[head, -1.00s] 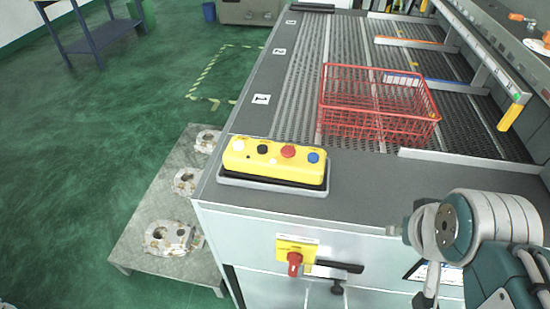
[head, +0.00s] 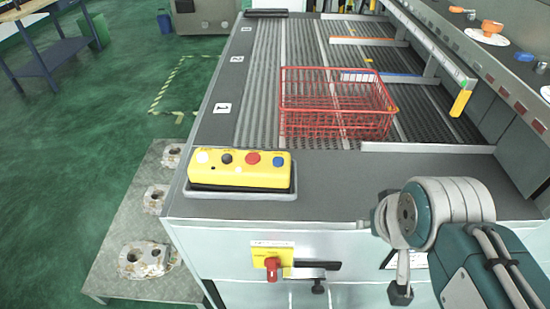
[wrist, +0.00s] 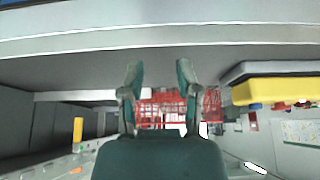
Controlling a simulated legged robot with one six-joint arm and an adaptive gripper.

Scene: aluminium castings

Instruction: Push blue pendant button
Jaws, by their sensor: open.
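The yellow pendant (head: 240,171) lies in a grey tray on the near left corner of the conveyor table. Its top carries a white, a black, a red and a blue button (head: 279,161); the blue one is at the right end. In the wrist view, which looks upside down, the pendant (wrist: 280,91) is at the right edge, and its buttons are small there. My gripper (wrist: 159,72) is open and empty, its two fingers apart, with the pendant off to their right. My arm is at the lower right in the head view, apart from the pendant.
A red wire basket (head: 340,105) stands on the conveyor behind the pendant. A red rotary switch (head: 272,268) is on the front panel. Castings (head: 143,260) lie on a plate at the left. The grey tabletop (head: 345,185) right of the pendant is clear.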

